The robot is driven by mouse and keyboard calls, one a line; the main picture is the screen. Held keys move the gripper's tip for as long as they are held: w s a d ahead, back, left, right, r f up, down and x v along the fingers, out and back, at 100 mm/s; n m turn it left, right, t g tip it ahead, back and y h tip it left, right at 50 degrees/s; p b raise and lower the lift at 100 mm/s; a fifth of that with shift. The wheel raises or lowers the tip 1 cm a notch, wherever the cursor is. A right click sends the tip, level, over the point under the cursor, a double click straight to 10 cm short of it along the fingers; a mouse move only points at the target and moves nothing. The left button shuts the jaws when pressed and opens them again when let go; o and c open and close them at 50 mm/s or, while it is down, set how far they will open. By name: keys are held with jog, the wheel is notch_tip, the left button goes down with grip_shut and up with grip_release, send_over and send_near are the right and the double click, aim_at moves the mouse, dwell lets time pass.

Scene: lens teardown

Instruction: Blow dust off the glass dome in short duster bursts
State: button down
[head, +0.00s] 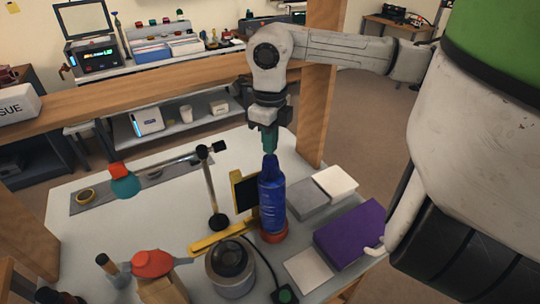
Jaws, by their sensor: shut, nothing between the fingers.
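A blue can (271,200), which looks like the duster, stands upright on a red base at the middle of the white table. My gripper (269,148) points straight down just above the can's narrow top. Its fingers are shut and empty; I cannot tell whether the tips touch the can. A dark, rounded dome (231,257) sits in a grey round housing at the table's front, left of and nearer than the can. It may be the glass dome; dust on it is too small to tell.
A lamp stand (211,190) rises left of the can. A yellow bar (222,236) lies between the can and the housing. A purple box (350,232) and grey and white blocks lie right. A red-topped object (152,263) is front left. A wooden post (318,100) stands behind.

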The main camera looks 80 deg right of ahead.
jog(key=shift+f, duration=0.2)
dwell(0.4)
jog(key=shift+f+b, duration=0.9)
jog(key=shift+b, duration=0.4)
jog(key=shift+r, duration=0.1)
jog(key=shift+r, duration=0.1)
jog(key=shift+r+p, duration=0.3)
jog(key=shift+r, duration=1.15)
jog(key=shift+f, duration=0.25)
dwell(2.6)
jog(key=shift+f+b, duration=1.3)
jog(key=shift+b, duration=0.35)
